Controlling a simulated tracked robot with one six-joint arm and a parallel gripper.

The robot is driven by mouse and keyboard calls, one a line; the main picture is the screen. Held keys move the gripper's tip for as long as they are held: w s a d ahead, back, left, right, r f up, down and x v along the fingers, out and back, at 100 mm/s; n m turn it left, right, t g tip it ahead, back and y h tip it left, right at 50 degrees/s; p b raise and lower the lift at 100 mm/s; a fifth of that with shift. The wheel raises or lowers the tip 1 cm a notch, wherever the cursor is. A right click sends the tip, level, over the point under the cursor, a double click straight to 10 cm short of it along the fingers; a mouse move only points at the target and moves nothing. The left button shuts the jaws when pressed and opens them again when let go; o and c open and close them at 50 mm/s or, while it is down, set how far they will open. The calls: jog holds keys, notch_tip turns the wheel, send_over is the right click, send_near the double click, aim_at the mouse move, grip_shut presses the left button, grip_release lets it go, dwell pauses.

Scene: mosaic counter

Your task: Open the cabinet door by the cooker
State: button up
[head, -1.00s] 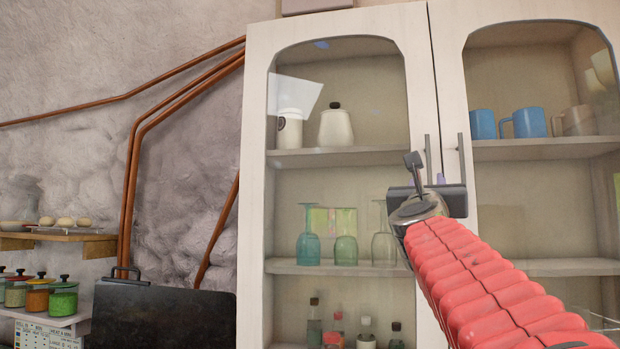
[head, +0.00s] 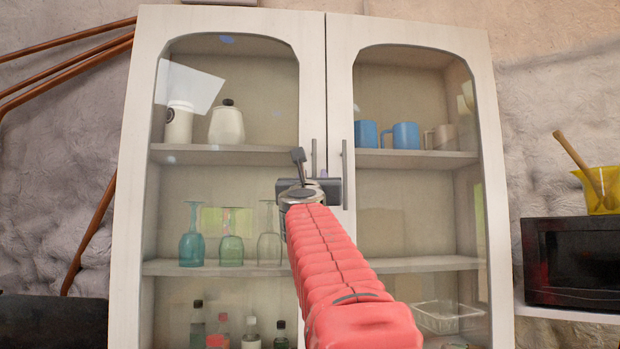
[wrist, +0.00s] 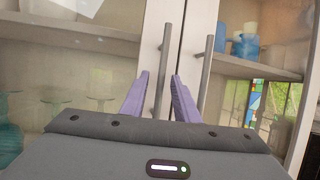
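A white cabinet with two glazed doors fills the middle of the head view. Its left door (head: 137,180) and right door (head: 340,80) are both shut. The left door's vertical grey handle (head: 314,158) and the right door's handle (head: 344,178) stand side by side at the middle seam. They also show in the wrist view, left (wrist: 165,70) and right (wrist: 212,55). My gripper (wrist: 160,76) is open, its purple fingers apart. The left handle shows between the fingers, the right handle just right of them. Whether either finger touches is unclear. My arm hides the lower seam.
Behind the glass are jars, blue mugs (head: 405,136), glasses and bottles on shelves. A dark panel (head: 50,322) stands at lower left. A black microwave (head: 570,260) with a yellow container (head: 597,190) on top is at right.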

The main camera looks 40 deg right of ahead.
grip_shut()
dwell(0.5)
jog(key=shift+a, duration=0.2)
